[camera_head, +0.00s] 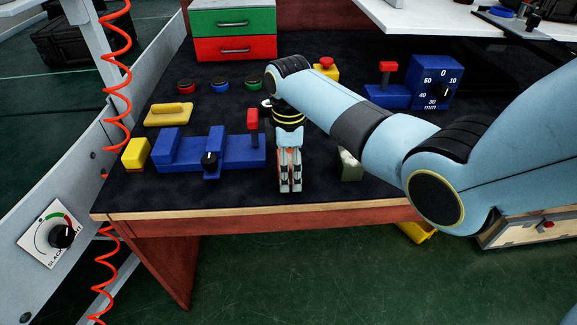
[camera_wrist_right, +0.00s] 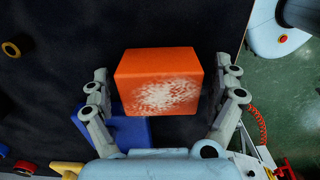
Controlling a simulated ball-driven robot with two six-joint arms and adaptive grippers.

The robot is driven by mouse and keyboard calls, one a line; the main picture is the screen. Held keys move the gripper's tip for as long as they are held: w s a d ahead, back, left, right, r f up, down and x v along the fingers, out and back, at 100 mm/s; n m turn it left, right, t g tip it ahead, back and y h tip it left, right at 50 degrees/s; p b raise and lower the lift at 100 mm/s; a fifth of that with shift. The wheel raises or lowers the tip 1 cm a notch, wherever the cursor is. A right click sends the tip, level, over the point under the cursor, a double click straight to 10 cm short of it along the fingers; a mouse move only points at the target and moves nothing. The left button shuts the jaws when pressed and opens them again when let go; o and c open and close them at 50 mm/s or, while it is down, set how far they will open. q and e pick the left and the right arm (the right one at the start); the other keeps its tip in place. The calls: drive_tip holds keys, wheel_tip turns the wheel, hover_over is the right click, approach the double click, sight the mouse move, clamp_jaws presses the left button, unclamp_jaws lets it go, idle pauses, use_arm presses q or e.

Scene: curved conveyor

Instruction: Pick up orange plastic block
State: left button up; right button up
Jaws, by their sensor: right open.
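The orange plastic block (camera_wrist_right: 158,82) fills the middle of the right wrist view, with a pale worn patch on its near face. My right gripper (camera_head: 290,186) points down over the front part of the dark table in the head view. In the wrist view its two fingers stand open on either side of the block, with a narrow gap on the left and a wider one on the right. In the head view the block is mostly hidden by the gripper; only a little orange shows between the finger links. My left gripper is not in view.
A blue device with a red-topped lever (camera_head: 205,152) stands close left of the gripper. A yellow block (camera_head: 136,153) and yellow handle (camera_head: 168,114) are farther left. A grey-green block (camera_head: 350,166) lies to the right. A blue dial box (camera_head: 436,82) and drawers (camera_head: 234,30) stand behind.

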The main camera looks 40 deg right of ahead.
drive_tip(key=shift+c, duration=0.4)
drive_tip(key=c, duration=1.2)
